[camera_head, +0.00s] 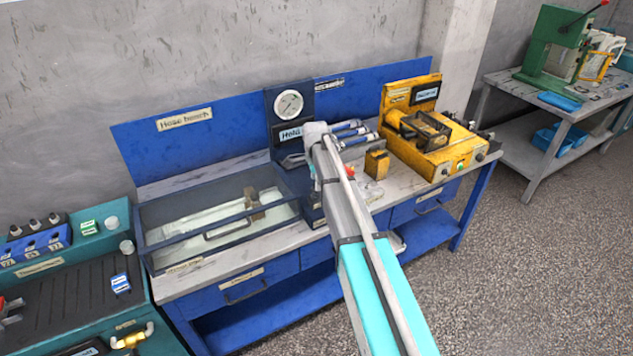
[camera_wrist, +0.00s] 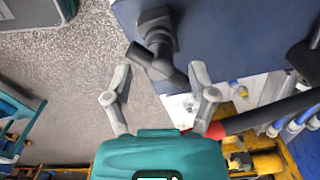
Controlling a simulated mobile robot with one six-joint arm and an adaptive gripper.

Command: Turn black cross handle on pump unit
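The black cross handle (camera_wrist: 157,42) shows in the wrist view on a dark blue panel (camera_wrist: 225,30) of the pump unit. One of its arms reaches toward the space between my fingertips. My gripper (camera_wrist: 159,72) is open, with its two fingers spread apart and no visible grip on the handle. Whether either finger touches it cannot be told. In the head view the pump unit with its round gauge (camera_head: 288,104) stands at the middle of the blue bench. My arm hides the handle there, and my gripper is mostly hidden too.
A glass-lidded tray (camera_head: 215,218) is left of the pump unit on the bench. Blue-grey cylinders (camera_head: 350,132) and a yellow machine (camera_head: 430,130) stand to the right. A teal cabinet (camera_head: 75,285) is at the left. Grey floor (camera_head: 530,270) is clear at the right.

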